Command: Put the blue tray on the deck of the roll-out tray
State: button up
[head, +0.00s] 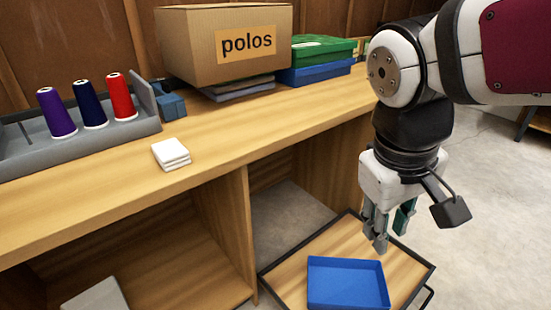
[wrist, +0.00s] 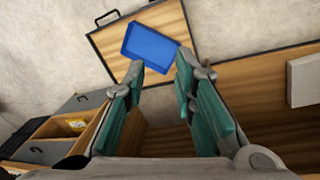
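The blue tray (head: 346,284) is a shallow, empty, open-topped box. It lies flat on the wooden deck of the roll-out tray (head: 285,277), which has a dark rim and is pulled out low in front of the bench. In the wrist view the blue tray (wrist: 150,46) lies within the deck's rim (wrist: 104,54), beyond my fingertips. My gripper (head: 382,240) points down above the deck's back right part, apart from the blue tray. Its green-padded fingers (wrist: 160,78) are spread with nothing between them. The blue tray's front edge is cut off in the head view.
On the bench stand a rack with purple, navy and red thread cones (head: 90,112), white folded cloths (head: 171,153), a "polos" carton (head: 225,48), and a green box (head: 322,49) on another blue tray (head: 315,73). Bare floor (head: 480,190) lies to the right.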

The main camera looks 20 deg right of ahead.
jog(key=s+a+y, duration=0.2)
jog(key=s+a, duration=0.5)
jog(key=s, duration=0.1)
jog(key=shift+s, duration=0.2)
